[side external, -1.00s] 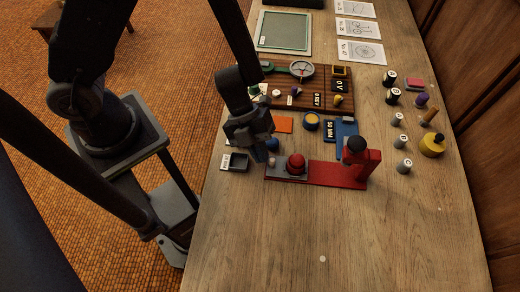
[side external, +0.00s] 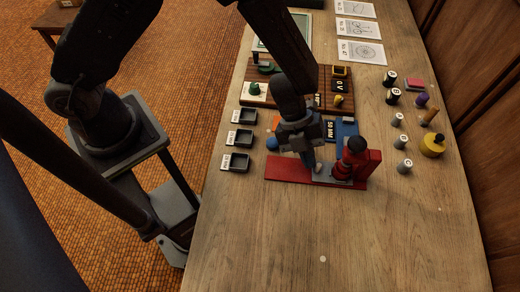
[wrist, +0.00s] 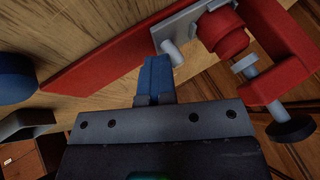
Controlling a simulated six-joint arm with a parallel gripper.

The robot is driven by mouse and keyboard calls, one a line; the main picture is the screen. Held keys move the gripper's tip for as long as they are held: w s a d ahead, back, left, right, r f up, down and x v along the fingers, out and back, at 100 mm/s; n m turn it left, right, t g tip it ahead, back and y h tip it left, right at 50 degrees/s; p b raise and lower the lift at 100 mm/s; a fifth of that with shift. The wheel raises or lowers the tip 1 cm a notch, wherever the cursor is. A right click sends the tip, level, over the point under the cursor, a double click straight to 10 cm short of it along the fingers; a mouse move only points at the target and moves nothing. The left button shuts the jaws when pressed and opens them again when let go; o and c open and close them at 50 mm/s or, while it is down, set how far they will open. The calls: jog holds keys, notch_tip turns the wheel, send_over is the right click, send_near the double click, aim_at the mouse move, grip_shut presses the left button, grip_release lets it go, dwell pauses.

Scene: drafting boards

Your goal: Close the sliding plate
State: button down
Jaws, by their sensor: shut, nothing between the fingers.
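The sliding plate (side external: 328,176) is grey, with a red dome (side external: 343,171) and a pale peg on it. It lies at the right end of the long red base (side external: 285,170), close beside the upright red bracket (side external: 374,166). In the wrist view the plate (wrist: 182,22) shows its grey peg (wrist: 172,53) and the red dome (wrist: 222,32) near the bracket's screw tip. My gripper (side external: 312,166) is shut and empty, its blue fingertips (wrist: 157,75) low over the base, just left of the peg. I cannot tell whether they touch it.
Several small dark trays (side external: 238,162) line the table's left edge. A blue ball (side external: 271,143) is near them. A wooden board with fittings (side external: 330,85) lies behind. Weights and a yellow knob (side external: 432,145) stand at right.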

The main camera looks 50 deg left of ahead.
jog(key=shift+w+d+r, duration=0.1)
jog(key=shift+w+d, duration=0.05)
jog(key=shift+w, duration=0.05)
jog(key=shift+a+r, duration=0.2)
jog(key=shift+r, duration=0.1)
jog(key=w+a+r+n+t+y, duration=0.3)
jog(key=a+r+n+t, duration=0.4)
jog(key=a+r, duration=0.4)
jog(key=w+a+r+n+t+y, duration=0.25)
jog(key=a+r+n+t, duration=0.4)
jog(key=r, duration=0.65)
jog(key=s+a+r+n+g+y, duration=0.3)
jog(key=s+a+n+g+y, duration=0.1)
jog(key=s+a+n, duration=0.5)
jog(key=s+d+n+g+h, duration=0.2)
jog(key=s+n, duration=0.3)
jog(key=s, duration=0.4)
jog(key=shift+d+f+g, duration=0.2)
jog(key=shift+d+g, duration=0.25)
jog(key=shift+g, duration=0.3)
